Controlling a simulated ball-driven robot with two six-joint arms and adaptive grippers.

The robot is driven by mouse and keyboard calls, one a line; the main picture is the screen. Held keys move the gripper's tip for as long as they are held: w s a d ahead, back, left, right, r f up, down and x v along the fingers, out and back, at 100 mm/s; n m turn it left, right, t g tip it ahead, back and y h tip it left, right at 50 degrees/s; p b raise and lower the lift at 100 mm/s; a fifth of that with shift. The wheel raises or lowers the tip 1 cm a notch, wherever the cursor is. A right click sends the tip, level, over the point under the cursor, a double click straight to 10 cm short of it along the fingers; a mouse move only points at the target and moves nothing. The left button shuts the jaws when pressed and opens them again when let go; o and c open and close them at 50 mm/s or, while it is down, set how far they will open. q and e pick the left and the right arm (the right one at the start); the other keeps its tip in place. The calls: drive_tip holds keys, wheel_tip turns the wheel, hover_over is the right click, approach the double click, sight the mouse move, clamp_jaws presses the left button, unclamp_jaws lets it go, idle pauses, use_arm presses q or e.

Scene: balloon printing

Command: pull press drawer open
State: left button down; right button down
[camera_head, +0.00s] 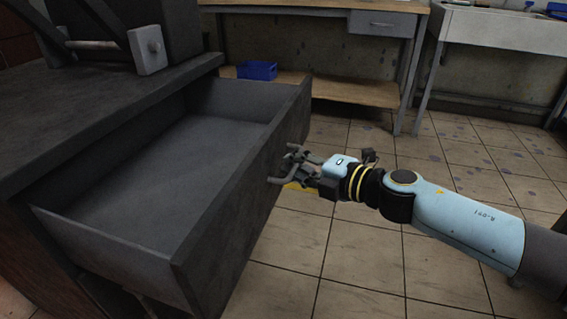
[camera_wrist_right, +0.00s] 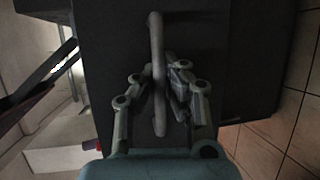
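The press drawer (camera_head: 230,235) stands pulled far out of the dark cabinet, and its interior (camera_head: 165,160) is empty. My right gripper (camera_head: 281,167) is at the drawer's outer front face. In the right wrist view, the grey bar handle (camera_wrist_right: 157,50) runs between the two fingers of the right gripper (camera_wrist_right: 158,78). The fingers are spread on both sides of the handle, with small gaps visible. In the head view the handle is hard to make out behind the fingers. My left gripper is not in view.
The cabinet top (camera_head: 90,115) carries a dark press with a pale block (camera_head: 148,49). A workbench (camera_head: 330,90) with a blue bin (camera_head: 257,70) on its lower shelf stands behind. A sink unit (camera_head: 500,30) is at the back right. The tiled floor (camera_head: 350,265) before the drawer is clear.

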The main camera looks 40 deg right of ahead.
drive_tip(key=shift+d+r, duration=0.1)
drive_tip(key=c, duration=2)
unclamp_jaws()
drive_tip(key=o, duration=0.6)
drive_tip(key=shift+s, duration=0.1)
drive_tip(key=shift+r, duration=0.1)
